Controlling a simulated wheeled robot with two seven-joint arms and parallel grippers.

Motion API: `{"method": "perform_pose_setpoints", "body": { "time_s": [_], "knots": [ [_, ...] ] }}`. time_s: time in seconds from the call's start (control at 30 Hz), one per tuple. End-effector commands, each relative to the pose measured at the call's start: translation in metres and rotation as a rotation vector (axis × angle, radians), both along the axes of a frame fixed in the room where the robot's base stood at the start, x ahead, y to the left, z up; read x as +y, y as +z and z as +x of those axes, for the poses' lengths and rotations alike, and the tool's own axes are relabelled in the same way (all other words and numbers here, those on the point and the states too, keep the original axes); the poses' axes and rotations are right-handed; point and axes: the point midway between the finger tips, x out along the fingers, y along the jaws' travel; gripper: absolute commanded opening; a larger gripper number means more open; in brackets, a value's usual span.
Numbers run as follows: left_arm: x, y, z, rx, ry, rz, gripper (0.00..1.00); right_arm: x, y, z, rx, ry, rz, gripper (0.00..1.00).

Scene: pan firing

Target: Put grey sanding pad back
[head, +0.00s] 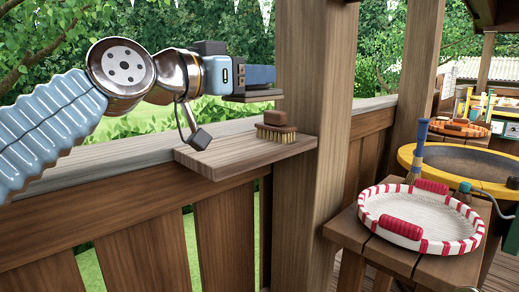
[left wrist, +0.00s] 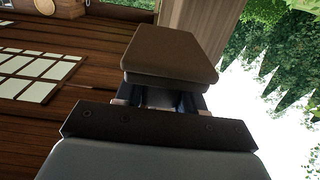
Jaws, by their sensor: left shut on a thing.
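My left gripper (head: 262,76) reaches in from the left above the small wooden shelf on the railing. It is shut on the grey sanding pad (head: 252,96), a flat grey-brown slab whose edge shows below the fingers. In the left wrist view the pad (left wrist: 170,52) is a rounded block held beyond the fingertips, hiding part of them. The pad is in the air, apart from the shelf (head: 222,158). My right gripper does not show.
A brown brush with pale bristles (head: 275,131) sits on the shelf's right part, close to a thick wooden post (head: 315,160). The shelf's left part is clear. A white and red tray (head: 400,204) stands on a stool at right, near a yellow-rimmed drum (head: 404,157).

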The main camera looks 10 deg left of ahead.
Motion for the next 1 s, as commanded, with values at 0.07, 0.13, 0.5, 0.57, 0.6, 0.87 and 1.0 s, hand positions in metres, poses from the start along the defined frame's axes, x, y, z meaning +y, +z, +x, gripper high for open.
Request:
{"method": "perform_pose_setpoints", "body": {
  "time_s": [0.07, 0.13, 0.5, 0.57, 0.6, 0.87, 1.0],
  "knots": [
    [-0.002, 0.003, -0.002, -0.002, -0.01, -0.001, 0.0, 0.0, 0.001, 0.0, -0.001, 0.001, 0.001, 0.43],
    [-0.002, 0.003, -0.002, -0.002, -0.012, -0.001, 0.0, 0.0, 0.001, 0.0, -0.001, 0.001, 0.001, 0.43],
    [0.008, -0.005, 0.011, 0.003, -0.009, -0.001, 0.0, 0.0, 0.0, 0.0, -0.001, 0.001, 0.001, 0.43],
    [0.017, -0.012, 0.023, 0.005, -0.007, -0.001, 0.0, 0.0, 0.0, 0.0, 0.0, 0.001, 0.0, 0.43],
    [0.023, -0.017, 0.032, 0.006, -0.007, -0.002, 0.0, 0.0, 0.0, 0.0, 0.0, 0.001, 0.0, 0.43],
    [0.063, -0.06, 0.083, 0.006, -0.008, -0.002, 0.0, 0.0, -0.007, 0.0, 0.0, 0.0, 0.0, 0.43],
    [0.074, -0.081, 0.098, 0.003, -0.008, 0.0, 0.0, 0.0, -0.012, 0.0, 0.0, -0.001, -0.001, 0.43]
  ]
}}
